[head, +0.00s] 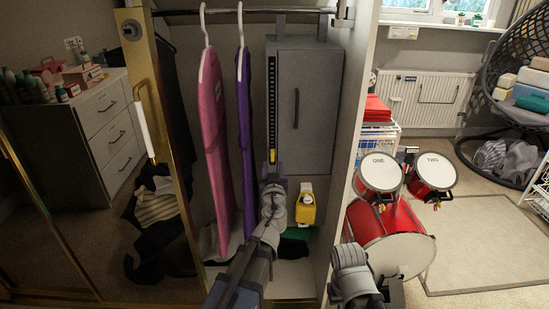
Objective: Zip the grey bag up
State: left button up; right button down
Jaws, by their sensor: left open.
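The grey bag (317,115) hangs upright from the rail inside the open wardrobe. A dark toothed zip strip (271,100) runs vertically down its left part. A small yellow piece (272,156), apparently the zip pull, sits at the lower end of the visible strip. My left gripper (271,174) is just below the yellow piece, in front of the bag's lower left. It is open, and I cannot tell whether it touches the piece. My left arm hides the strip below there. Part of my right arm shows at the bottom, but its fingertips do not show.
Pink (214,140) and purple (245,145) hanging items are left of the bag. A yellow container (306,205) and a green item (296,234) lie below it. The wardrobe's right wall (347,130) stands close by. A red drum kit (390,225) is outside to the right.

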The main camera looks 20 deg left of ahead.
aim_at(273, 157)
pick_arm(q)
jog(key=x, duration=0.7)
jog(key=shift+w+a, duration=0.1)
jog(key=shift+w, duration=0.2)
grip_shut()
dwell(1.1)
